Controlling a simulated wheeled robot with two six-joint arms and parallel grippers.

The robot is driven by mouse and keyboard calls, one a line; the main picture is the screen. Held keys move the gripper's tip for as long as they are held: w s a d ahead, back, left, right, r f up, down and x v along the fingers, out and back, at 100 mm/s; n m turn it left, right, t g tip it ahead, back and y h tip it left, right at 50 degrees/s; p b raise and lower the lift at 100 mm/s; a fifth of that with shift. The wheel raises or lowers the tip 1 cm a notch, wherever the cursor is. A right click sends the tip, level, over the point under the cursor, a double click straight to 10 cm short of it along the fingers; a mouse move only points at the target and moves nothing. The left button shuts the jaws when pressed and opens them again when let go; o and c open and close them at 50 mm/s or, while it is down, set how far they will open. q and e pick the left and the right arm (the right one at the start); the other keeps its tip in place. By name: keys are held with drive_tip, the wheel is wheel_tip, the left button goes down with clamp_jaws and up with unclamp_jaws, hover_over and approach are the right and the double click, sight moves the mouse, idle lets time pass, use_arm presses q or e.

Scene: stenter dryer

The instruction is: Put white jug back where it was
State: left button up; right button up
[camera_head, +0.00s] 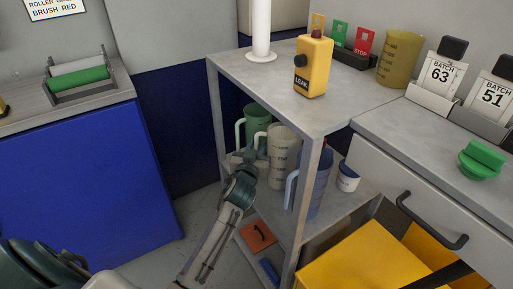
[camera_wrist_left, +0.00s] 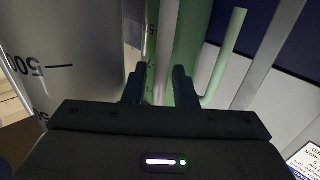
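The white jug (camera_head: 283,158), with dark markings, stands on the middle shelf of the grey rack, between a green jug (camera_head: 257,117) behind it and a blue jug (camera_head: 316,185) in front. In the left wrist view, its marked wall (camera_wrist_left: 45,60) fills the left side. My left gripper (camera_head: 247,157) is at its handle side. In the left wrist view, the left gripper's fingers (camera_wrist_left: 160,85) are apart, with the pale upright handle (camera_wrist_left: 166,40) between them; a narrow gap shows beside it. The green jug (camera_wrist_left: 192,45) is close behind. My right gripper is out of view.
The rack's front post (camera_head: 308,200) stands close to the jugs. A small white tub (camera_head: 348,176) is right of the blue jug. A yellow LEAK device (camera_head: 313,66) and an amber beaker (camera_head: 399,60) stand on top. Floor is open left of the rack.

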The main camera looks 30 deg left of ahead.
use_arm(q)
drive_tip(key=shift+o, duration=0.4)
